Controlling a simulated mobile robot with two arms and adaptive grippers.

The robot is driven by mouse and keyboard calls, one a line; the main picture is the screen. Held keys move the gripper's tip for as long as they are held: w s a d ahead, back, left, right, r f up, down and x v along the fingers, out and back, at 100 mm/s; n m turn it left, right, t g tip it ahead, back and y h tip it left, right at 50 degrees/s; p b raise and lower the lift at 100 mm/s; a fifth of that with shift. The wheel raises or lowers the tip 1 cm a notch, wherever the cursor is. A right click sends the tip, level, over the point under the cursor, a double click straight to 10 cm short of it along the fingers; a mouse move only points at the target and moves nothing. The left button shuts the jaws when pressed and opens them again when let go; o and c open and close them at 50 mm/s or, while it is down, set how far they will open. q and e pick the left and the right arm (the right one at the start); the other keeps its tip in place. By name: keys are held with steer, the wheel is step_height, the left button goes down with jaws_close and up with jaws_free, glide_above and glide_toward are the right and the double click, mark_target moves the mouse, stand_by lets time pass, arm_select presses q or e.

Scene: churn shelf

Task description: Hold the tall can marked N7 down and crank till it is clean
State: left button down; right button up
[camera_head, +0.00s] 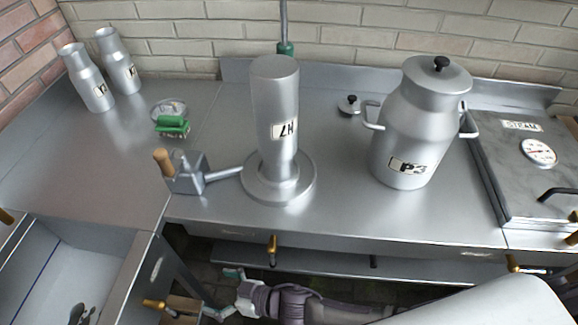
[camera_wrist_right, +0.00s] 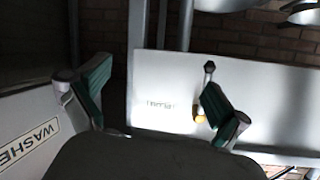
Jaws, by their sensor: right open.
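The tall can marked N7 (camera_head: 274,95) stands upside down, its label inverted, on a round metal base (camera_head: 300,192) on the steel counter. The crank has a grey box (camera_head: 187,172) and a wooden handle (camera_head: 163,160); a shaft joins it to the base's left side. My right gripper (camera_head: 226,292) is open and empty, low in front of the counter's front edge and well apart from can and crank. Its two teal-padded fingers also show spread in the right wrist view (camera_wrist_right: 155,92). My left gripper is not in view.
A lidded can marked P3 (camera_head: 415,125) stands right of N7. A steam box with gauge (camera_head: 538,151) is far right. Two smaller cans (camera_head: 88,80) stand back left. A sink (camera_head: 60,285) is front left. Brass taps (camera_head: 272,250) jut from the front.

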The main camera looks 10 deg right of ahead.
mark_target(276, 124)
steer(key=s+a+r+n+g+y, duration=0.15)
steer(key=s+a+r+n, duration=0.3)
steer(key=r, duration=0.45)
steer(key=w+d+r+n+t+h, duration=0.1)
steer(key=w+r+n+t, duration=0.45)
steer(key=r+n, duration=0.5)
steer(key=w+d+r+n+t+h, duration=0.2)
steer(key=d+r+n+t+h, duration=0.25)
steer(key=d+r+h, duration=0.5)
steer(key=w+d+r+n+t+h, duration=0.35)
steer(key=d+r+n, duration=0.25)
steer(key=d, duration=0.7)
steer(key=shift+g+h, duration=0.35)
steer(key=shift+g, duration=0.15)
steer(key=w, duration=0.7)
steer(key=w+d, duration=0.1)
steer(key=w, duration=0.3)
steer(key=shift+c, duration=0.2)
